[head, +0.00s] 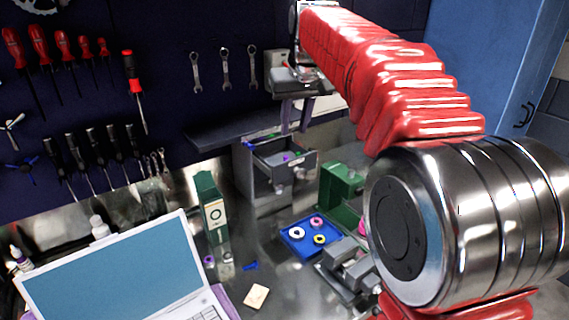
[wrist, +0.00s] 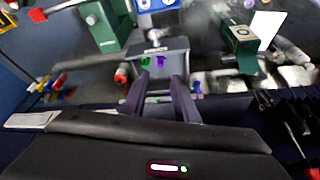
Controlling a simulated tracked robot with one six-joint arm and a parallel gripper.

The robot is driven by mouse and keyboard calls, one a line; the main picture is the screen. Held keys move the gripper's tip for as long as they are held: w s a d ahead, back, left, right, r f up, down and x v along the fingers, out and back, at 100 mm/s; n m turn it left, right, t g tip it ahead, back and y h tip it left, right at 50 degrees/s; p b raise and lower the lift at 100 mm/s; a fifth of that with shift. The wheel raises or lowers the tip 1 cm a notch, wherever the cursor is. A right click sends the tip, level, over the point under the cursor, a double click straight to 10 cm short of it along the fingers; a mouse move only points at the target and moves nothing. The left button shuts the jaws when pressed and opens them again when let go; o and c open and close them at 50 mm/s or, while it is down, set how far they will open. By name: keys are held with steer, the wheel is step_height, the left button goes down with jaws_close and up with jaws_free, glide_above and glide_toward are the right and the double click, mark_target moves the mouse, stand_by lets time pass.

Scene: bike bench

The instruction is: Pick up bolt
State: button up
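My gripper (head: 293,128) hangs above the open drawer (head: 299,173) of a small grey cabinet, fingers pointing down. In the wrist view its two dark fingers (wrist: 160,80) are apart with nothing held between them. Beyond the fingertips, a small green piece (wrist: 146,62) and a small purple piece (wrist: 160,61) show in the drawer. The purple piece (head: 287,157) also shows in the head view. They are too small for me to tell whether either is the bolt. A small blue piece (head: 250,265) lies on the bench.
A laptop (head: 115,265) stands at the front left. A green box (head: 211,210) stands left of the cabinet. A blue tray (head: 296,246) with rings and a grey vise (head: 345,270) are at the right. Tools hang on the dark wall behind.

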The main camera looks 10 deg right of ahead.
glide_above(286, 159)
steer(key=s, duration=0.3)
steer(key=f, duration=0.7)
steer(key=shift+w+d+f, duration=0.1)
steer(key=shift+d+f, duration=0.15)
steer(key=shift+f, duration=0.25)
steer(key=shift+w+x, duration=0.2)
steer(key=shift+x, duration=2.45)
steer(key=shift+a, duration=0.1)
steer(key=shift+c, duration=0.3)
jaws_close()
